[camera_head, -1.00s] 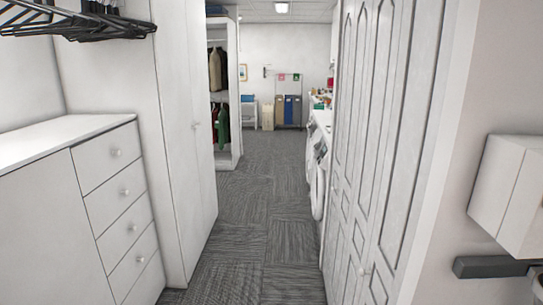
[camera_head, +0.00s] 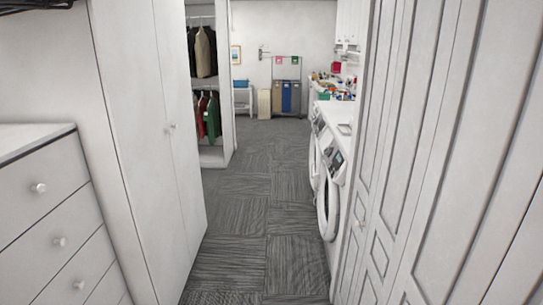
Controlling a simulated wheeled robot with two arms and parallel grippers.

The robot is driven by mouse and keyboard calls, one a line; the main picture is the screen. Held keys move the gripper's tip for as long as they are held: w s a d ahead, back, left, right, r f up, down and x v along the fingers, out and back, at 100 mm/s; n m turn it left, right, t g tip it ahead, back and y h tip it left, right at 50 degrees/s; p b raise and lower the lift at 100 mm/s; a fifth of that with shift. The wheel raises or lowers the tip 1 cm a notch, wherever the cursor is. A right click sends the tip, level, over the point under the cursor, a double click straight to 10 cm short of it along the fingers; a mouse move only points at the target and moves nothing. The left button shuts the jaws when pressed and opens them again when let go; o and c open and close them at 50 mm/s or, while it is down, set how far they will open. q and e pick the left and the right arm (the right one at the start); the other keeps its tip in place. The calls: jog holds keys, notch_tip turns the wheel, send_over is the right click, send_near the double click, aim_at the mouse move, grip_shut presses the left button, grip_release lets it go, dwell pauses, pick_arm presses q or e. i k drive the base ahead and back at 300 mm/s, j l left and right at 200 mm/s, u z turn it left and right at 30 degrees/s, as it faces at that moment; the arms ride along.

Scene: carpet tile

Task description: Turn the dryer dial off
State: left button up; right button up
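Two white front-loading machines stand in a row along the right wall, beyond the tall panelled doors. The nearer machine (camera_head: 331,190) shows a round door and a dark control panel (camera_head: 334,161) on its front. The farther machine (camera_head: 314,150) is partly hidden behind it. I cannot tell which one is the dryer, and a dial is too small to make out.
White panelled doors (camera_head: 416,150) line the near right. A white cabinet (camera_head: 150,150) and drawers (camera_head: 50,215) line the left. The carpeted aisle (camera_head: 245,215) between them is clear. Sorting bins (camera_head: 287,97) and an open wardrobe (camera_head: 209,100) stand farther back.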

aim_at(327, 151)
jog(key=i, duration=2.5)
jog(key=i+z, duration=0.1)
jog(key=i, duration=0.5)
jog(key=i+j+z, duration=0.1)
jog(key=i, duration=0.45)
jog(key=i+j+z, duration=0.15)
jog(key=i, duration=0.45)
